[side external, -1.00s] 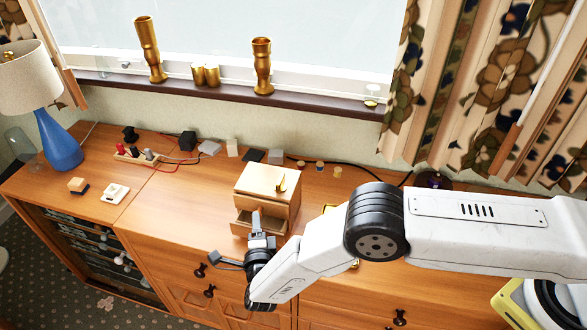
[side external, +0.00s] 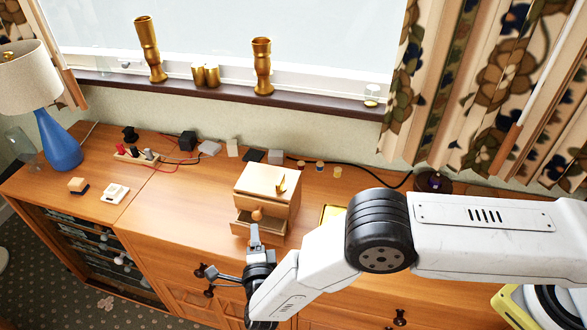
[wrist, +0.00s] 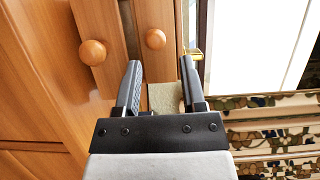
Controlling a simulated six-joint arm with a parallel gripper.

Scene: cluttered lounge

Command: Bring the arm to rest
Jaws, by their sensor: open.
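My gripper (side external: 233,251) is open, with its two fingers spread apart in front of the small wooden drawer box (side external: 268,184). Nothing shows between the fingers. The box stands on the cabinet top, and its lower drawer (side external: 246,230) looks pulled partly out. A round knob (side external: 257,214) shows just beyond one fingertip. In the wrist view my gripper (wrist: 160,75) also shows open, with one round knob (wrist: 156,38) beyond the gap and another knob (wrist: 92,52) to the left. I cannot tell whether a finger touches the box.
A yellow-edged item (side external: 332,214) lies right of the box, partly behind my arm. A blue lamp (side external: 58,143) stands far left. Small blocks and cables line the back of the cabinet top (side external: 180,215). Brass vases (side external: 262,66) stand on the windowsill.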

